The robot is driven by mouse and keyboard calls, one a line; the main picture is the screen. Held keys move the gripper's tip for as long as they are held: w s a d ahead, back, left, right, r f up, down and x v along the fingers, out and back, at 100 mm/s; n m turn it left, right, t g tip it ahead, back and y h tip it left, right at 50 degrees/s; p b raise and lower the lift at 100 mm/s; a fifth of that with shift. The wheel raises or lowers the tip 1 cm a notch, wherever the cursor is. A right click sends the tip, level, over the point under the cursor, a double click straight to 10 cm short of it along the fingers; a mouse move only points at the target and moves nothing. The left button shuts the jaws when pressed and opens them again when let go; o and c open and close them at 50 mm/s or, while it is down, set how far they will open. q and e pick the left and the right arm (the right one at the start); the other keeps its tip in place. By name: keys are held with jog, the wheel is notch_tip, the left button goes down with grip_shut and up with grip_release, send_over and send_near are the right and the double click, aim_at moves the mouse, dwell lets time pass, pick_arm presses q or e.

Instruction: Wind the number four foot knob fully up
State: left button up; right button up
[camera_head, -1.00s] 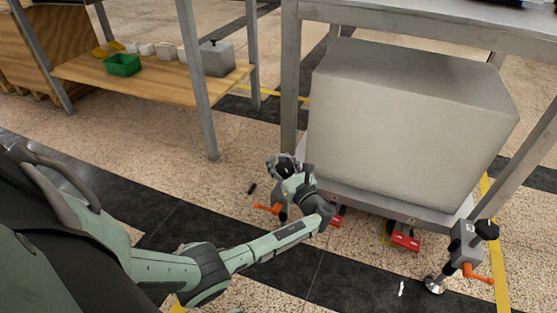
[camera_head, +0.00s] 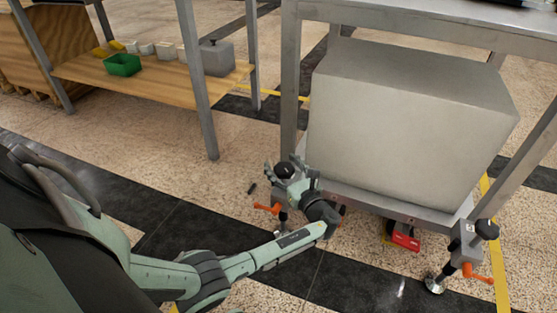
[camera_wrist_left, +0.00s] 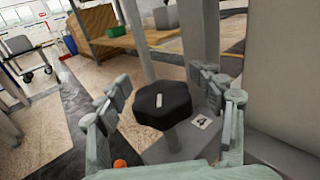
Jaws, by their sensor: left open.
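The number four foot knob (camera_wrist_left: 162,101) is a black, lobed knob with a small pale mark on top. It stands on a grey post, beside a white tag marked 4 (camera_wrist_left: 201,122). In the head view the knob (camera_head: 285,170) is at the near left corner of the bench frame. My left gripper (camera_head: 291,173) is open there, its fingers to either side of the knob. In the left wrist view the left gripper (camera_wrist_left: 168,95) has visible gaps between its fingers and the knob. My right gripper is not in view.
An orange lever (camera_head: 267,208) sticks out below the knob. A big grey box (camera_head: 410,125) fills the bench's lower level. Another foot with a black knob (camera_head: 487,229) and orange lever (camera_head: 477,273) stands at right. A red block (camera_head: 405,237) lies under the frame. A bench leg (camera_head: 290,80) rises behind.

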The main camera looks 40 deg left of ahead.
pick_arm(q)
jog(key=v, duration=0.9)
jog(key=shift+s+d, duration=0.25)
